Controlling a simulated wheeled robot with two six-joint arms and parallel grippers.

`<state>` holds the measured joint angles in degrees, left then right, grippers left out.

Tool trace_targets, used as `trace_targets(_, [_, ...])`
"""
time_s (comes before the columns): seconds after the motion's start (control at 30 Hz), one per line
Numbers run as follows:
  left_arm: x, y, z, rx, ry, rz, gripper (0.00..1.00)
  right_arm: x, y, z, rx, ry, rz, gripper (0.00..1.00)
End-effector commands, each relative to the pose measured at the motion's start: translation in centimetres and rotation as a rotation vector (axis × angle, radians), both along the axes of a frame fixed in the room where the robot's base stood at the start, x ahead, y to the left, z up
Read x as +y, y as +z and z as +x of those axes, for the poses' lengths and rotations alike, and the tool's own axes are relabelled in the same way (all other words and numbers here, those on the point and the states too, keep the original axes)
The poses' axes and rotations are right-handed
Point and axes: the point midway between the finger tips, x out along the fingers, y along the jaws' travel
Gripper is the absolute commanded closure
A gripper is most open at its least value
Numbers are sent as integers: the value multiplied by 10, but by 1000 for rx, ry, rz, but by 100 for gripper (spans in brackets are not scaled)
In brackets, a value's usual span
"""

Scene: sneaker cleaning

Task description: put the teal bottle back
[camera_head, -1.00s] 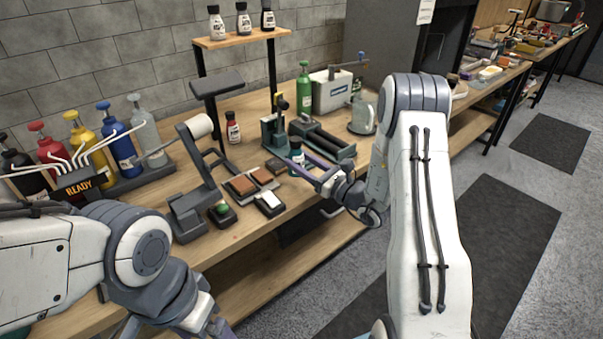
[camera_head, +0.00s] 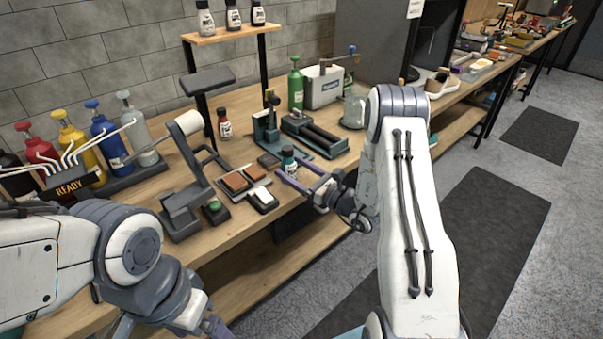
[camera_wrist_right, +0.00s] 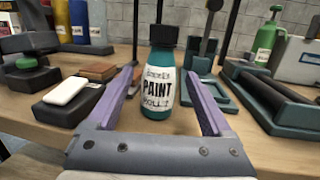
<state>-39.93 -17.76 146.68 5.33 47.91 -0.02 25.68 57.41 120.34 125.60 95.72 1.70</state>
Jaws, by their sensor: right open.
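The teal bottle (camera_head: 288,160) with a black cap and a white "PAINT" label stands upright on the wooden workbench near its front edge. My right gripper (camera_head: 291,175) is open, with its purple fingers pointing at the bottle. In the right wrist view the teal bottle (camera_wrist_right: 158,85) stands between the two spread fingers (camera_wrist_right: 158,95), with gaps visible on both sides. My left gripper (camera_head: 213,328) is only partly in view at the bottom edge, and its fingertips are cut off. A raised wooden shelf (camera_head: 225,35) at the back holds several small bottles with labels.
Brown blocks and a white block in trays (camera_head: 262,200) lie left of the bottle. A dark teal clamp fixture (camera_head: 315,138) is behind it to the right.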

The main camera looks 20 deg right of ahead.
Motion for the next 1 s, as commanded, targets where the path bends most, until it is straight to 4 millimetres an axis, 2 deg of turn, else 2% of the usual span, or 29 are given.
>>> trace_targets(0.17, [0,-4,0,0,0,0,11,-13,-4,-20,3,-5,1,16])
trace_targets(0.4, [0,-11,0,0,0,0,11,-39,-11,-65,2,-8,1,16])
trace_targets(0.6, [0,-14,0,0,0,0,11,-53,-14,-93,0,-4,0,16])
trace_targets(0.77, [0,-15,0,0,0,0,11,-57,-14,-102,0,-2,0,16])
trace_targets(1.0, [0,-15,0,0,0,0,11,-57,-14,-103,0,-1,0,16])
